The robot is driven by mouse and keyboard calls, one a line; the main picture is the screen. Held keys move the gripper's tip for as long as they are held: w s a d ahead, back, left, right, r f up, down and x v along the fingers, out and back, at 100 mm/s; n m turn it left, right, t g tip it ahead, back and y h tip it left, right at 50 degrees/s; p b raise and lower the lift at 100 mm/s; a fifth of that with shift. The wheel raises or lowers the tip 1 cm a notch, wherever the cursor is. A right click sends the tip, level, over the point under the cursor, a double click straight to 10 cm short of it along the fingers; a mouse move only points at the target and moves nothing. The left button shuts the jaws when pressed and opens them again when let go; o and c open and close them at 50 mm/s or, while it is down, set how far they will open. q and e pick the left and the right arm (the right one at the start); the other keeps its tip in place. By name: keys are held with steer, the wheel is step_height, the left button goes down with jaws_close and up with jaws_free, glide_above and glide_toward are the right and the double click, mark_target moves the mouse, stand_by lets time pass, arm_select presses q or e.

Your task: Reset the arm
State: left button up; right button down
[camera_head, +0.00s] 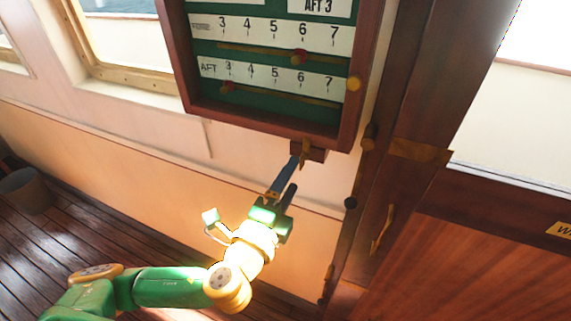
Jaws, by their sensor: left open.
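My left arm comes in from the lower left, green and cream coloured. My left gripper (293,172) points up and away, just below the wooden-framed draught board (262,122). Its fingers are open, near a small wooden block with a brass piece (307,152) under the board's lower edge. I cannot tell whether a finger touches the block. No object shows between the fingers. My right gripper is not in view.
A dark wooden door (480,270) with a brass handle (382,229) stands at right. A bucket (25,191) stands on the plank floor at left. The cream wall has windows.

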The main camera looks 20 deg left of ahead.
arm_select(q)
steer(key=shift+s, duration=1.15)
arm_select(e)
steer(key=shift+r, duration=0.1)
arm_select(q)
steer(key=shift+f, duration=0.1)
